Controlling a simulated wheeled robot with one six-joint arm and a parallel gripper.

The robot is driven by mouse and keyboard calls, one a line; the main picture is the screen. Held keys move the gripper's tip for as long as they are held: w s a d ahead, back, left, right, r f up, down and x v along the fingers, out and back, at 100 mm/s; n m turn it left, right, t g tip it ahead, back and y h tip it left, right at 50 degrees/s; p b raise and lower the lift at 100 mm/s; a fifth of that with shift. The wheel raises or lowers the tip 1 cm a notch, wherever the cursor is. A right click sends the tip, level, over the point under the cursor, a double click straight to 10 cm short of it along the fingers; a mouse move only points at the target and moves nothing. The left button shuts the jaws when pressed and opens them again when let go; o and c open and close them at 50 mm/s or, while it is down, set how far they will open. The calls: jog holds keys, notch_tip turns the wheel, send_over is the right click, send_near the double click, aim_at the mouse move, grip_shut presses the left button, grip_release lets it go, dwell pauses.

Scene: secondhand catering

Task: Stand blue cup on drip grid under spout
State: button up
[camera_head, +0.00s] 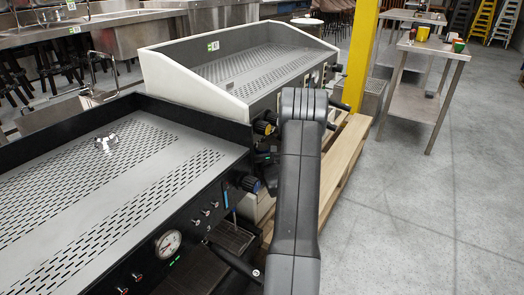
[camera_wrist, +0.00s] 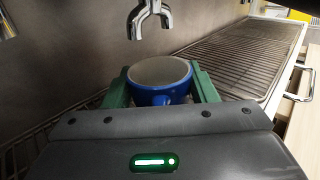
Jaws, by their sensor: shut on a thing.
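The blue cup (camera_wrist: 160,96), pale inside, is upright between the green fingers of my gripper (camera_wrist: 161,90) in the wrist view. My gripper is shut on it, with one finger on each side. The metal spout (camera_wrist: 149,18) hangs above and slightly left of the cup, apart from its rim. The drip grid (camera_wrist: 240,52) of dark bars runs behind and to the right of the cup. The cup's base is hidden by my gripper, so I cannot tell whether it touches the grid. In the head view my arm hides the gripper and cup.
A black-framed coffee machine (camera_head: 90,190) fills the left of the head view, with a white-sided machine (camera_head: 240,65) behind it. A yellow post (camera_head: 360,55) and a steel table (camera_head: 435,50) with cups stand beyond. The floor at right is clear.

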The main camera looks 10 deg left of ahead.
jog(key=o, duration=1.1)
jog(key=shift+r, duration=0.25)
jog(key=p+v, duration=0.1)
jog(key=v, duration=0.2)
jog(key=p+v, duration=0.1)
jog(key=v, duration=0.3)
jog(key=p+v, duration=0.1)
jog(key=v, duration=0.3)
jog(key=shift+r, duration=0.35)
jog(key=shift+s+d, duration=0.15)
jog(key=shift+s, duration=0.35)
